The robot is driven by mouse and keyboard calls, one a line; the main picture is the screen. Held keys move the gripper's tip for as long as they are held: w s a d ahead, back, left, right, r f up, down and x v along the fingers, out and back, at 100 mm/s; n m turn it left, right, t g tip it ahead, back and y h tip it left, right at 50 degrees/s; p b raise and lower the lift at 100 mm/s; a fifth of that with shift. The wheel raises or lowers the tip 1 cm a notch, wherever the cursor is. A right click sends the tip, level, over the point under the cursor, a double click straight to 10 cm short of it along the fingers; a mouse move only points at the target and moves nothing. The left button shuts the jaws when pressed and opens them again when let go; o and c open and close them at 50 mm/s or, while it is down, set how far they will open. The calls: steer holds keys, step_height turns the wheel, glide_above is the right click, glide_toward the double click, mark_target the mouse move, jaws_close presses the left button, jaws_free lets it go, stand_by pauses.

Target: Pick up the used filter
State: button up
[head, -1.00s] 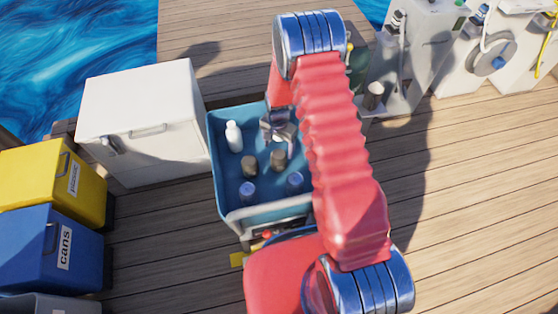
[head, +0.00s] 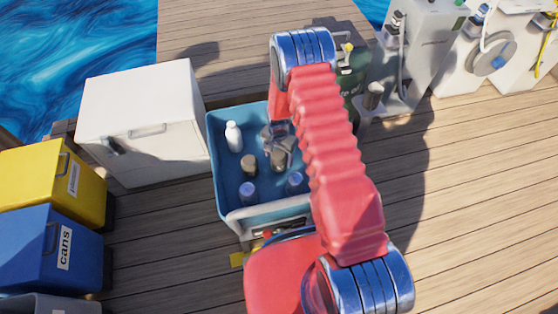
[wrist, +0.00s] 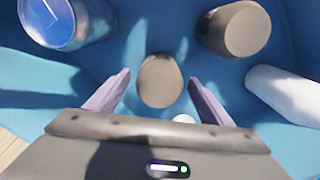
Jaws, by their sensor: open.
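My gripper (head: 279,148) is open over the blue tray (head: 216,182). Below it stands a grey-brown cylinder (head: 278,163), which looks like a used filter. In the wrist view this cylinder (wrist: 160,82) appears between the two spread fingers (wrist: 158,76), with a gap on each side; I cannot tell whether the fingertips reach down beside it. A second, similar grey-brown cylinder (head: 249,166) stands to its left in the head view and at the upper right in the wrist view (wrist: 235,29). Nothing visible marks which of the two is meant.
Two blue-topped cylinders (head: 248,192) (head: 295,182) stand at the tray's near side. A white bottle (head: 233,137) stands at its left. A white cabinet (head: 140,120), a yellow bin (head: 50,185) and a blue "cans" bin (head: 40,245) are to the left.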

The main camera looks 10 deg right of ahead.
steer(key=shift+f, duration=1.4)
steer(key=shift+c, duration=0.7)
steer(key=c, duration=1.2)
